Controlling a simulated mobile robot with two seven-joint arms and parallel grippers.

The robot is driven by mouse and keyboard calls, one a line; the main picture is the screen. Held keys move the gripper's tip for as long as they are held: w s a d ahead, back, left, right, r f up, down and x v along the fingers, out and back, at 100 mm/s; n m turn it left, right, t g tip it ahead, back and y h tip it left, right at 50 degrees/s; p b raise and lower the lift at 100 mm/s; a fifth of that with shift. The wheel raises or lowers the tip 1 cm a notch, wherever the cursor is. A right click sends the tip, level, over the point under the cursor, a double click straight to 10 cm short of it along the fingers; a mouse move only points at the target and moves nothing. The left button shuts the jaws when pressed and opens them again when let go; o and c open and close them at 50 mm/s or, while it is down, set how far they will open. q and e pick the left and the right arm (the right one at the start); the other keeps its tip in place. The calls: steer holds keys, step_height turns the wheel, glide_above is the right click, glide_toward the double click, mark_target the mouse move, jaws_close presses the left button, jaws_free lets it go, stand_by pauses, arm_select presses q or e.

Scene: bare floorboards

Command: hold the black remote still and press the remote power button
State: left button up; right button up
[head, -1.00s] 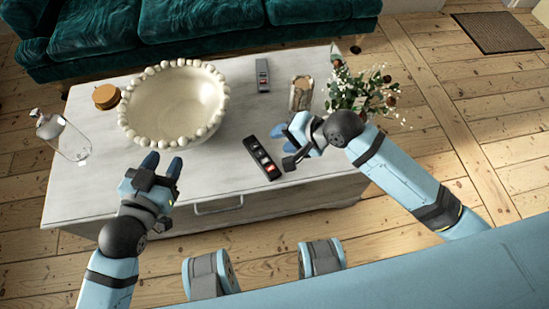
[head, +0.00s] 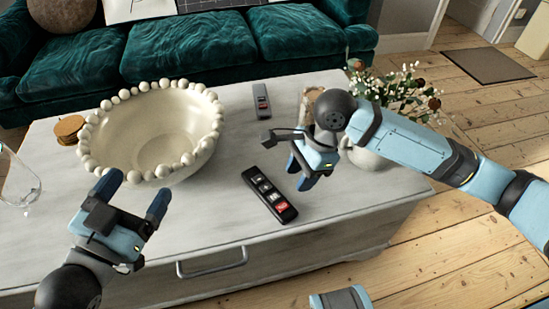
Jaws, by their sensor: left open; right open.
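The black remote (head: 256,184) lies flat on the light table near its front edge, at a slant. It has several pale buttons and a red button (head: 281,206) at its near end; which one is the power button is too small to read. My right gripper (head: 300,172) is open and empty, just right of the remote, with its fingers pointing down and apart from it. My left gripper (head: 132,196) is open and empty, well left of the remote over the table's front left part. Neither gripper appears to touch the remote.
A grey remote (head: 261,101) lies farther back on the table (head: 215,222). A large beaded bowl (head: 150,125) stands at left, with a round wooden item (head: 69,129) and a glass bottle (head: 18,185) beyond. Flowers (head: 395,95) in a vase stand behind my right arm.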

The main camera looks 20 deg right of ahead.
arm_select(q)
steer(key=w+d+r+m+h, duration=0.4)
steer(key=w+d+r+h, duration=0.25)
steer(key=w, duration=0.25)
steer(key=w+d+r+m+g+h, duration=0.2)
steer(key=d+r+m+g+h, duration=0.2)
steer(key=d+m+g+h, duration=0.35)
steer(key=m+g+y, duration=0.9)
steer(key=m+y, duration=0.3)
steer(key=y, duration=1.2)
glide_above(257, 177)
step_height(257, 177, down, 19)
steer(key=shift+t, duration=0.25)
step_height(257, 177, down, 13)
steer(key=shift+f, duration=0.1)
